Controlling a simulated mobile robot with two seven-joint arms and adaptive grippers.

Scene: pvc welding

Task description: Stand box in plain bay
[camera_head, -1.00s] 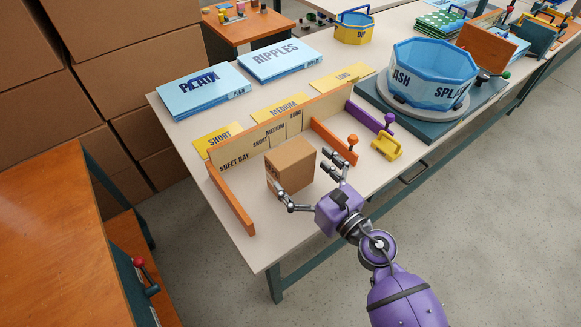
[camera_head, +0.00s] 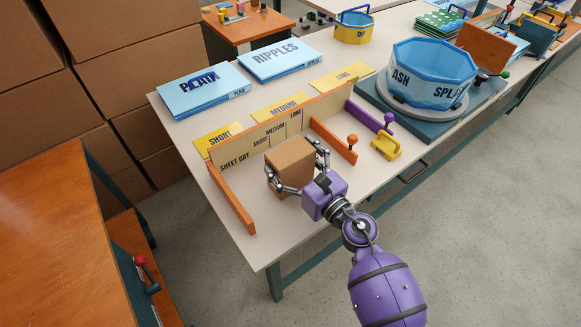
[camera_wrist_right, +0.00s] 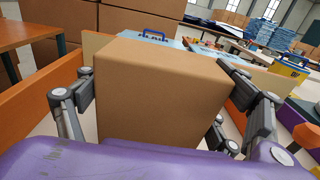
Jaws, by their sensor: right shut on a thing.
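The plain cardboard box (camera_head: 288,154) stands inside the sheet bay, between its left and right orange rails, in front of the yellowish back board (camera_head: 265,132). My right gripper (camera_head: 296,166) has its fingers on two opposite sides of the box and is shut on it. In the right wrist view the box (camera_wrist_right: 160,90) fills the middle, a finger at each side. I cannot tell whether its bottom touches the table. The back board reads SHEET BAY, SHORT, MEDIUM, LONG. A blue stack (camera_head: 203,91) with a PLAIN label lies behind. My left gripper is not in view.
The left orange rail (camera_head: 231,198) and right orange rail (camera_head: 334,141) flank the box. A purple rail (camera_head: 371,117), a yellow handled block (camera_head: 386,147) and a blue octagonal tub (camera_head: 432,75) are to the right. The table front left of my arm is clear.

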